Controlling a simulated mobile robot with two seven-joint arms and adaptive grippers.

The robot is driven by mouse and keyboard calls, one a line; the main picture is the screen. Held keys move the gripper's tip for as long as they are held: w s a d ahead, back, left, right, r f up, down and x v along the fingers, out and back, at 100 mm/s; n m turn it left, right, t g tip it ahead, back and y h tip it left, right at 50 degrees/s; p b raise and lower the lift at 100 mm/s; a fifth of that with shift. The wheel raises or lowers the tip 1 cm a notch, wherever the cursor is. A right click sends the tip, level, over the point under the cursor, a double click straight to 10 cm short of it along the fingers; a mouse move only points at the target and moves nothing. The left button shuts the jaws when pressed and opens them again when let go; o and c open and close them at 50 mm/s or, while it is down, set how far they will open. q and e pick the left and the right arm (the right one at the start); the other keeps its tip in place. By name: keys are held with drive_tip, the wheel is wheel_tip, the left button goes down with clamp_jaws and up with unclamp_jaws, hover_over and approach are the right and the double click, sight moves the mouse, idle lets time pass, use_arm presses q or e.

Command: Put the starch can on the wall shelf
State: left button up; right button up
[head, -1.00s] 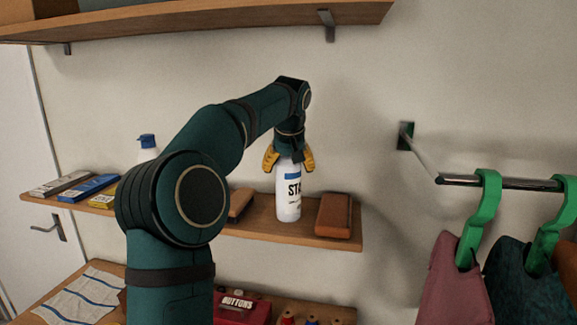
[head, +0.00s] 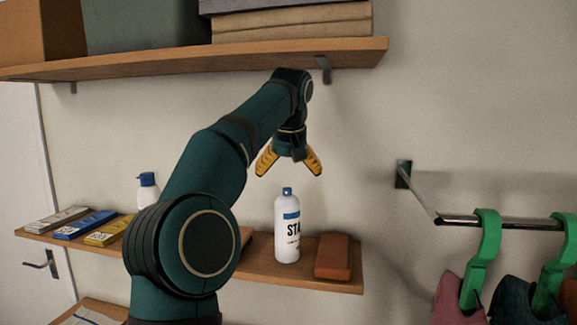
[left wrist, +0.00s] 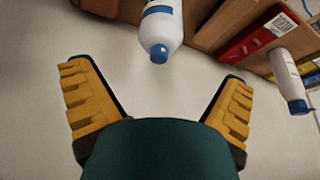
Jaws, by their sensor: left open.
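The starch can (head: 287,232) is white with a blue band and blue cap, and stands upright on the lower wall shelf (head: 262,266). My left gripper (head: 289,170) is open and empty above the can, apart from it, with its yellow fingers spread and pointing down. In the left wrist view, the can (left wrist: 161,27) shows beyond the spread fingers of the left gripper (left wrist: 155,105), its blue cap towards me. My right gripper is not in view.
A brown block (head: 334,257) lies just right of the can. Flat boxes (head: 85,224) and another white bottle (head: 147,190) are at the shelf's left. An upper shelf (head: 200,62) with boxes overhangs. A rail (head: 490,221) with green hangers is at right.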

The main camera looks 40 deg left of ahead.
use_arm(q)
drive_tip(key=shift+v, duration=1.05)
drive_tip(key=shift+f, duration=0.1)
